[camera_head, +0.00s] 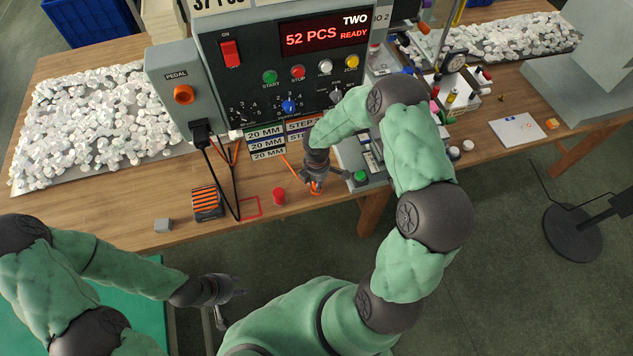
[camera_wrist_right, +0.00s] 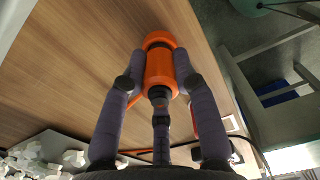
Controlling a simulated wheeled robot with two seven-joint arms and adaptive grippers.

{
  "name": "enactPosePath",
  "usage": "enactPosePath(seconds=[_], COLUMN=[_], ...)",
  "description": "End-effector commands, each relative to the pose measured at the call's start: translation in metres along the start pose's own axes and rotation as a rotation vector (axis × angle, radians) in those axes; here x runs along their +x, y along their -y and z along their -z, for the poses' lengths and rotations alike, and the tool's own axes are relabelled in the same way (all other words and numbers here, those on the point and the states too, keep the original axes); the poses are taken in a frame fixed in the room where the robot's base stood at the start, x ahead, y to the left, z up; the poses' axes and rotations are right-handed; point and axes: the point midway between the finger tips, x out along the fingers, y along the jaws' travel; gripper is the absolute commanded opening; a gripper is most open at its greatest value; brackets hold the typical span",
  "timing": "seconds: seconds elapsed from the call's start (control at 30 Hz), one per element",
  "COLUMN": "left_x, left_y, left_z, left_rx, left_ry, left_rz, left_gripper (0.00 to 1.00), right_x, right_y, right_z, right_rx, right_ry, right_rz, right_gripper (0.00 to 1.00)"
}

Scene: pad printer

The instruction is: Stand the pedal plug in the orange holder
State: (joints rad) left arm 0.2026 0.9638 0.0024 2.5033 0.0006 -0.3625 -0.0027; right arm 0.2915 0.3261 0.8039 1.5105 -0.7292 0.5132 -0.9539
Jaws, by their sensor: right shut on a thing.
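The orange pedal plug (camera_wrist_right: 160,68) is between the fingers of my right gripper (camera_wrist_right: 160,72) in the right wrist view, with a dark rear end toward me. Just beyond it is a wider orange ring, the orange holder (camera_wrist_right: 158,38), in line with the plug. I cannot tell how deep the plug sits in it. In the head view my right gripper (camera_head: 314,178) points down at the table's front edge, shut on the plug, and its fingers hide most of both. My left gripper (camera_head: 232,302) is open and empty, low in front of the table.
A red cylinder (camera_head: 279,197) and a striped orange-black box (camera_head: 206,203) stand left of my right gripper, with a red outline (camera_head: 250,208) between them. The control box (camera_head: 290,60) with its PEDAL unit (camera_head: 178,76) rises behind. A black cable hangs from that unit.

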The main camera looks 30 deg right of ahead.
Motion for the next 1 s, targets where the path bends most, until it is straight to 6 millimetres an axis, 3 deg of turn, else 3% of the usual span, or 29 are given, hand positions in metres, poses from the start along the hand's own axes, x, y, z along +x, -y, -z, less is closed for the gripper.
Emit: enactPosePath(seconds=[0.3, 0.33, 0.4, 0.77, 1.0], left_x=[0.005, 0.004, 0.004, 0.003, -0.007], left_y=[0.002, 0.002, 0.001, 0.001, -0.002], left_z=[0.000, 0.000, 0.000, 0.000, 0.000], left_rx=[0.000, 0.000, 0.000, 0.000, 0.000], left_ry=[0.000, 0.000, 0.000, 0.000, 0.000], left_rz=[0.000, 0.000, 0.000, 0.000, 0.000], left_gripper=[0.40, 0.40, 0.40, 0.40, 0.40], right_x=[0.006, 0.005, 0.005, 0.004, -0.009], right_y=[0.000, 0.000, 0.000, 0.000, 0.000], right_z=[0.000, 0.000, 0.000, 0.000, 0.000], right_rx=[0.000, 0.000, 0.000, 0.000, 0.000], right_ry=[0.000, 0.000, 0.000, 0.000, 0.000], right_rz=[0.000, 0.000, 0.000, 0.000, -0.001], right_gripper=[0.00, 0.38, 0.57, 0.57, 0.57])
